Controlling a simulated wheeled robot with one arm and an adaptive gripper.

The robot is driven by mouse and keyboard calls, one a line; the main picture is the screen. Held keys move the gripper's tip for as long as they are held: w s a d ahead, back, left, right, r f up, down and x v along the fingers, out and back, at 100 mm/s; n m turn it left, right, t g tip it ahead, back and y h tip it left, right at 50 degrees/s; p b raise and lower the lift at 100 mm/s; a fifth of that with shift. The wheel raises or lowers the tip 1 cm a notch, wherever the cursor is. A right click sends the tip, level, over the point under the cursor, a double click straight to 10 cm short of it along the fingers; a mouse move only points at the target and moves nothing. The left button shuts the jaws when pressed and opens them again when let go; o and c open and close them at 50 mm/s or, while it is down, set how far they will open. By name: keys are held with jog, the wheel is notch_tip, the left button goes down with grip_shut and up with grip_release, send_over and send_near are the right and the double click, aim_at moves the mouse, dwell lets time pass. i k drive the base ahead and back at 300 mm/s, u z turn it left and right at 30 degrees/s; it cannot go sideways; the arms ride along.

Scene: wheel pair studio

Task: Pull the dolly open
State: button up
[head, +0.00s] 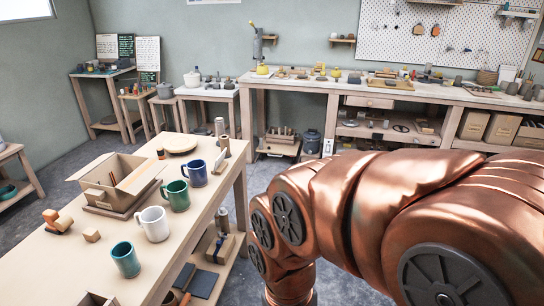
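A low wooden box-like unit (278,148) with several upright items in it stands on the floor under the left end of the long back bench. It may be the dolly, but it is too small in the picture to make out wheels or a handle. My copper-coloured arm fills the lower right of the head view and bends down out of the bottom edge. My gripper is not in view, so I cannot tell whether it touches anything.
A wooden table (60,262) with mugs and an open cardboard box (118,182) stands at the left. The long bench (300,84) runs along the back wall. A dark canister (312,142) stands beside the low unit. Grey floor (262,176) is clear between table and bench.

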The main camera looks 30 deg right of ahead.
aim_at(282, 150)
jog(key=z, duration=0.35)
jog(key=i, duration=0.65)
jog(key=z, duration=0.95)
jog(key=i, duration=1.75)
jog(key=z, duration=0.15)
jog(key=i, duration=1.8)
jog(key=u, duration=1.4)
jog(key=i, duration=1.2)
jog(key=u, duration=0.9)
